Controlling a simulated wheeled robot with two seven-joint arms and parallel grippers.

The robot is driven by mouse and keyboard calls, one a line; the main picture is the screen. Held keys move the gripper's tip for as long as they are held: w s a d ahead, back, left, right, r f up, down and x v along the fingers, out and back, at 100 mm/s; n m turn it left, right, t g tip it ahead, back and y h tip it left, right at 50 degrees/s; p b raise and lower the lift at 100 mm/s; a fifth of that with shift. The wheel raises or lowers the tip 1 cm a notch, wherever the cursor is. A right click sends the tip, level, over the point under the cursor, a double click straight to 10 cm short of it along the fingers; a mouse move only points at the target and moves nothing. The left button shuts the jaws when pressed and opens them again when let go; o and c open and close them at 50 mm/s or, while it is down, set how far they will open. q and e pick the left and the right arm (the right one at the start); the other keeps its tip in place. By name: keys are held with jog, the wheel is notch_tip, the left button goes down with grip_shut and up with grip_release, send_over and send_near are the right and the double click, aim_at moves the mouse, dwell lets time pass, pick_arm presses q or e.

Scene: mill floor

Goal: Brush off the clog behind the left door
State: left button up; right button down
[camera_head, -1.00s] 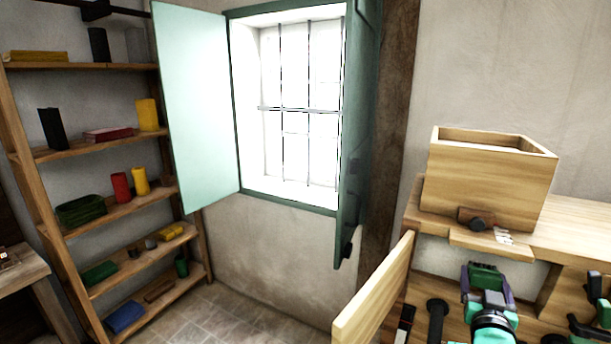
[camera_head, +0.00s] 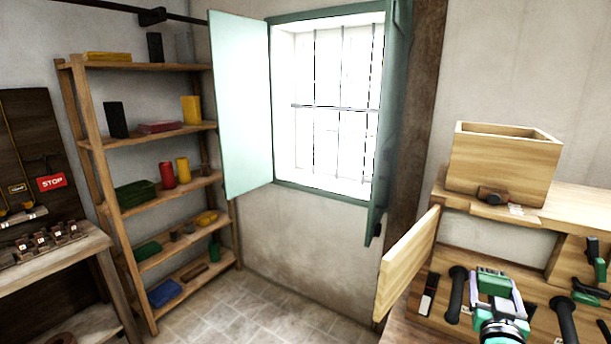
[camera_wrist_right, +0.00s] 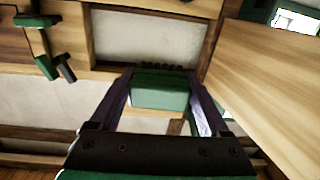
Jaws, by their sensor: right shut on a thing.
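My right gripper (camera_head: 496,300) is at the lower right in the head view, in front of the wooden mill housing. It is shut on a green brush (camera_head: 491,272). In the right wrist view the brush (camera_wrist_right: 160,92) sits between the fingertips, its dark bristles pointing away from me. A wooden door (camera_head: 408,262) stands swung open at the left of the housing, left of the gripper and apart from it. It also fills the right side of the wrist view (camera_wrist_right: 272,85). I cannot make out the clog. My left gripper is not in view.
A wooden hopper box (camera_head: 502,175) stands on the housing's top. Black handles (camera_head: 456,293) and green-and-black fittings (camera_head: 594,258) are nearby. A shuttered window (camera_head: 325,110), a shelf (camera_head: 150,205) and a side table (camera_head: 45,262) lie left. The tiled floor (camera_head: 260,315) between is clear.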

jog(key=w+a+f+n+t+y+b, duration=0.1)
jog(key=w+a+f+n+t+y, duration=0.15)
jog(key=a+f+y, duration=0.35)
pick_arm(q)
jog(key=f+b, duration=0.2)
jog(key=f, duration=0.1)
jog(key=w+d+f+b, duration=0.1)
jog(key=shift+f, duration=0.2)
pick_arm(e)
jog(key=s+a+f+n+y, duration=0.2)
jog(key=s+a+f, duration=0.5)
jog(key=a, duration=0.3)
jog(key=s+a+f+n+y, duration=0.2)
jog(key=s+a+f, duration=0.5)
jog(key=a, duration=0.4)
jog(key=shift+f, duration=0.5)
jog(key=shift+w+d+t, duration=0.1)
jog(key=shift+t, duration=0.15)
